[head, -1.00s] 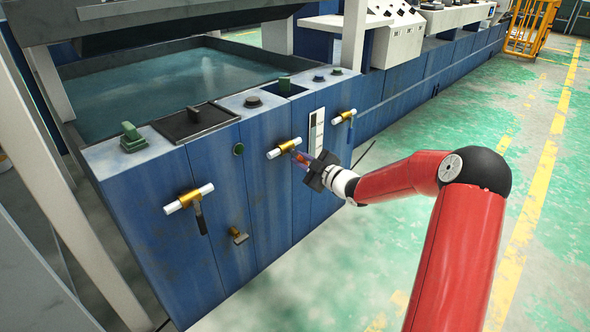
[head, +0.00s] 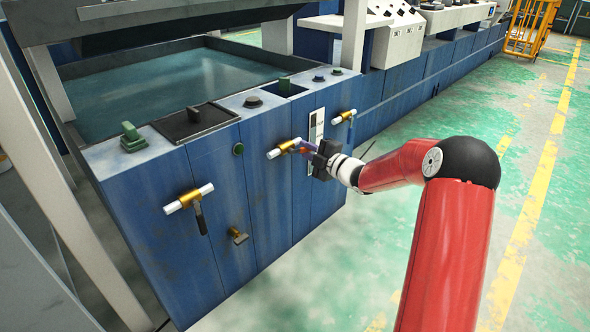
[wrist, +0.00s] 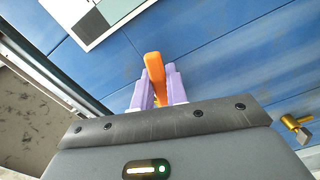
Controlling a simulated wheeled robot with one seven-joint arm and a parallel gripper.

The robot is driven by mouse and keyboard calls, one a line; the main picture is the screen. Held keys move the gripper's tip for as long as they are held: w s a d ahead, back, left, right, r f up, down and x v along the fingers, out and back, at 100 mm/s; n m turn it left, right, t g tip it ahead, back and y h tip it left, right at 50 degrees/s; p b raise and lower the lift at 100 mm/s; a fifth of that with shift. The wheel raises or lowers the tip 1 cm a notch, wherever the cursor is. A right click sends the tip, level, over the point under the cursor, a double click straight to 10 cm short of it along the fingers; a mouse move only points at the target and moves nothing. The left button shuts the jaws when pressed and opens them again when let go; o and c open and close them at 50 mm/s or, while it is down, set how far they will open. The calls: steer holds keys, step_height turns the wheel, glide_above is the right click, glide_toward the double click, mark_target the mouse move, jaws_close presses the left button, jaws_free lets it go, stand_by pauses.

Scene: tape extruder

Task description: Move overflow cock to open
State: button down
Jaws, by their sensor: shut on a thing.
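The middle cock (head: 284,147) is a brass body on a white pipe, mounted on the front of a blue tank cabinet. My gripper (head: 306,150) reaches it from the right in the head view. In the wrist view, the purple fingers of my gripper (wrist: 158,88) are shut on an orange handle (wrist: 153,66), whose end sticks out beyond them. In the head view the handle is mostly hidden by the gripper and points right from the brass body. No label shows which cock is the overflow cock.
A similar cock (head: 188,197) at the left has a dark handle hanging down. Another cock (head: 344,116) is at the right. A small brass fitting (head: 240,237) sits low on the cabinet (head: 265,200). Open green floor (head: 300,280) lies in front.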

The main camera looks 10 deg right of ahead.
steer(key=shift+r, duration=0.15)
steer(key=shift+n, duration=0.3)
steer(key=shift+r+n, duration=0.65)
steer(key=shift+n, duration=0.45)
steer(key=c, duration=1.3)
jaws_free()
steer(key=shift+d, duration=0.1)
steer(key=shift+v, duration=3.95)
steer(key=shift+o, duration=0.2)
